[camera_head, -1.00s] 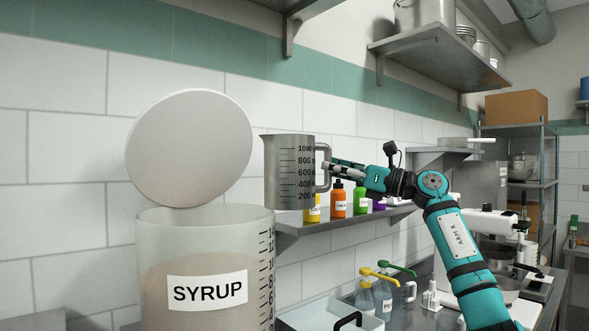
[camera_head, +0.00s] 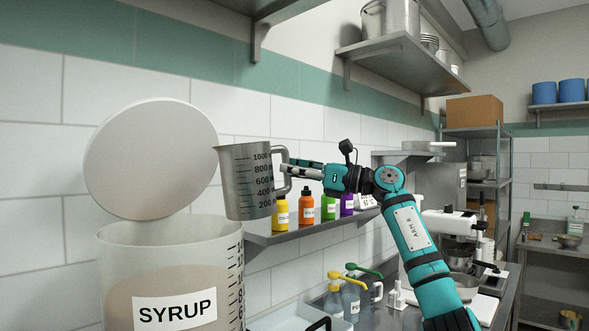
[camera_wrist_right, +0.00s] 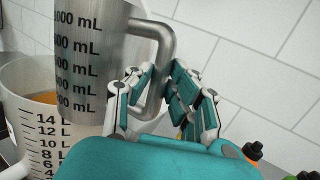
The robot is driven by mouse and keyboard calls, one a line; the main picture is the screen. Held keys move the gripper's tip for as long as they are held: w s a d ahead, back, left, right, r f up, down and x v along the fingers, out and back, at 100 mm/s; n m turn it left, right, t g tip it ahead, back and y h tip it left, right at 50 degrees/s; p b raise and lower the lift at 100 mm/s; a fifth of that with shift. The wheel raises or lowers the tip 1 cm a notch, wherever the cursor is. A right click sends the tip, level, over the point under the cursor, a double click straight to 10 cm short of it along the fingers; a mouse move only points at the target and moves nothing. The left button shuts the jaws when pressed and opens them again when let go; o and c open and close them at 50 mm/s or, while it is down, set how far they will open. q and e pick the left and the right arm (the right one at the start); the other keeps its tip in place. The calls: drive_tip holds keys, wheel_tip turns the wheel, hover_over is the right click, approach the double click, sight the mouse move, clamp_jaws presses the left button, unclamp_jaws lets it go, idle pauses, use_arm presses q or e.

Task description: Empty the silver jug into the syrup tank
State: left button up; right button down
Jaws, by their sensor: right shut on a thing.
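The silver jug (camera_head: 246,182) with volume marks is held up in the air, tilted slightly, its spout to the left. It is above and beside the right rim of the syrup tank (camera_head: 120,275). The tank is a translucent tub labelled SYRUP, with its round white lid (camera_head: 150,158) raised behind the opening. My right gripper (camera_head: 292,172) is shut on the jug's handle. In the right wrist view the fingers (camera_wrist_right: 155,95) close around the handle, and the jug (camera_wrist_right: 85,60) overlaps the tank (camera_wrist_right: 45,135). The jug's contents are hidden. My left gripper is not in view.
A wall shelf (camera_head: 270,238) behind carries yellow, orange, green and purple bottles (camera_head: 306,210). Pump bottles (camera_head: 350,298) and a pale bin (camera_head: 285,322) stand below. Another shelf (camera_head: 400,62) with pots is overhead. A steel rack with a cardboard box (camera_head: 486,110) stands farther right.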

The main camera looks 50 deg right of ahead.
sight(278, 147)
drive_tip(key=shift+s+a+r+n+p, duration=0.1)
drive_tip(key=shift+r+n+p, duration=0.05)
drive_tip(key=shift+r+p, duration=0.2)
drive_tip(key=shift+s+a+r+n+p, duration=0.1)
drive_tip(key=shift+r+n+p, duration=0.1)
drive_tip(key=shift+r, duration=0.2)
drive_tip(key=shift+w+a+r+n+g+p, duration=0.15)
drive_tip(key=shift+a+r+n+g+p, duration=0.15)
drive_tip(key=shift+r+p, duration=0.3)
drive_tip(key=shift+f, duration=0.2)
drive_tip(key=shift+w+a+r+n+g+p, duration=0.1)
drive_tip(key=shift+a+r+n+g+p, duration=0.35)
drive_tip(key=shift+p, duration=0.8)
drive_tip(key=shift+w+a+r+n+g+p, duration=0.15)
drive_tip(key=shift+a+r+n+p, duration=0.25)
drive_tip(key=shift+r+p, duration=0.65)
drive_tip(key=shift+s+a+f, duration=0.1)
drive_tip(key=shift+a+f, duration=0.05)
drive_tip(key=shift+f, duration=0.15)
